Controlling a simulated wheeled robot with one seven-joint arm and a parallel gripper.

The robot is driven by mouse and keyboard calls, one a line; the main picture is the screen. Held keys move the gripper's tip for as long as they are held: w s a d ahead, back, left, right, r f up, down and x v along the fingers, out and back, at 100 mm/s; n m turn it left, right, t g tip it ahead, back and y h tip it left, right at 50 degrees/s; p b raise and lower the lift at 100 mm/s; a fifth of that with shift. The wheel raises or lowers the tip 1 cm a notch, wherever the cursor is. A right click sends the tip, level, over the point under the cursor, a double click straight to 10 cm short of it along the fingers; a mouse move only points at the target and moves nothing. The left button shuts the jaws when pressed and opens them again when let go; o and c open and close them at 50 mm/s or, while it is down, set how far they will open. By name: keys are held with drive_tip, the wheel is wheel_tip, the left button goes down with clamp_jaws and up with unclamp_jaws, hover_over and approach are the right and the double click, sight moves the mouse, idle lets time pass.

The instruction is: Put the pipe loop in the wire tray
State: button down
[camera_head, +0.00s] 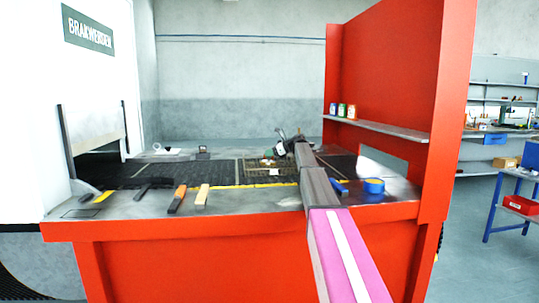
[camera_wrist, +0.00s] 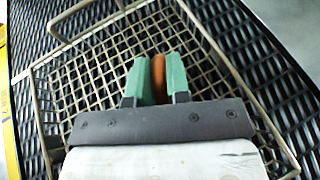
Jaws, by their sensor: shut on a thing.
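My gripper (camera_wrist: 156,62) has green fingers and is shut on the pipe loop (camera_wrist: 158,78), an orange-brown piece seen edge-on between them. The wire tray (camera_wrist: 104,72) is a metal mesh basket with a raised wire rim. In the wrist view the fingers and the loop are over the tray's mesh floor, inside its rim. How high the loop is above the mesh I cannot tell. In the head view my gripper (camera_head: 281,149) is above the wire tray (camera_head: 258,172), which lies on the dark mesh belt. The loop is too small to make out there.
The dark mesh belt (camera_head: 220,172) runs across the bench. On the bench's front edge lie an orange-handled tool (camera_head: 178,197) and a pale-handled one (camera_head: 202,195). Blue tape (camera_head: 374,186) lies at right. A red panel (camera_head: 400,80) with a shelf (camera_head: 372,127) stands at right.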

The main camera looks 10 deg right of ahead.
drive_tip(key=c, duration=1.1)
unclamp_jaws()
drive_tip(key=v, duration=1.2)
